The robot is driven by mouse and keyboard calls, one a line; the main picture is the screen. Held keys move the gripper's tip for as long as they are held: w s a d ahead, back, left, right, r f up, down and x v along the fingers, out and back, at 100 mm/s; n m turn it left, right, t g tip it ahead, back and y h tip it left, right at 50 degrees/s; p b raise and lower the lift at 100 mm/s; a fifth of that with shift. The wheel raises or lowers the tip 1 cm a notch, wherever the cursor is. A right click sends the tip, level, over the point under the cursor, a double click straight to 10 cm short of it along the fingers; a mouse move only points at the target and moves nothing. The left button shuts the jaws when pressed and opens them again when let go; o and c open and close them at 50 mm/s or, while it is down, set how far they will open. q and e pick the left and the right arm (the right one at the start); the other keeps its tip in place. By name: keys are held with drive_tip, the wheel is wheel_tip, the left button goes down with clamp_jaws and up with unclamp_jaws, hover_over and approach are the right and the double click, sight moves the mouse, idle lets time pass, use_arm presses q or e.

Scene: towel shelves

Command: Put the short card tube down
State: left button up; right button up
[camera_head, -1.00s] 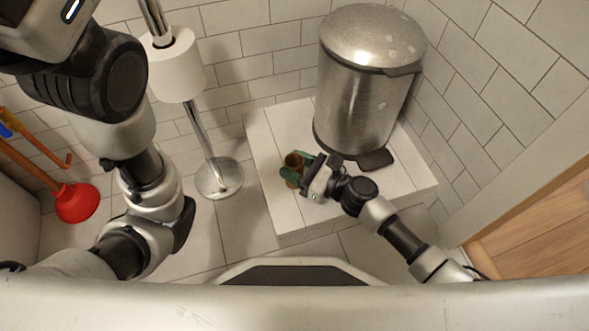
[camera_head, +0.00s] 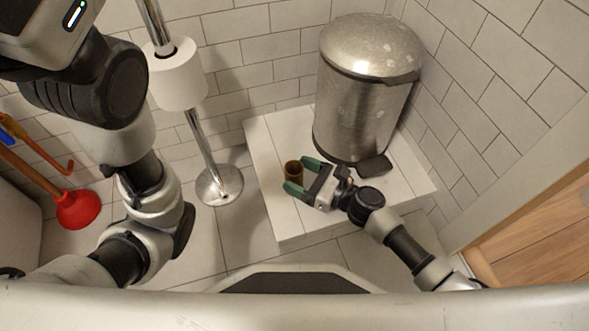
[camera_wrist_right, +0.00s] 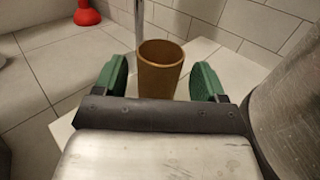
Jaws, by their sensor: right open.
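The short card tube (camera_head: 293,171) is brown and stands upright on the white tiled ledge (camera_head: 265,150), near its left side. In the right wrist view the tube (camera_wrist_right: 160,72) shows its open top, with a gap between it and each green finger. My right gripper (camera_head: 302,177) is open, its green fingertips on either side of the tube and just to its right. It also shows in the right wrist view (camera_wrist_right: 160,80). My left arm comes in at the left of the head view, but its gripper fingers are not visible.
A steel pedal bin (camera_head: 362,95) stands on the ledge behind my right gripper. A chrome stand (camera_head: 205,150) with a toilet roll (camera_head: 177,75) is left of the ledge. A red plunger (camera_head: 77,208) sits on the floor at far left. The ledge's front is clear.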

drive_tip(key=p+v, duration=0.3)
drive_tip(key=v, duration=0.6)
drive_tip(key=shift+s+d+r, duration=0.2)
drive_tip(key=shift+s+d+f, duration=0.1)
drive_tip(key=shift+s+d, duration=0.05)
drive_tip(key=shift+d, duration=0.2)
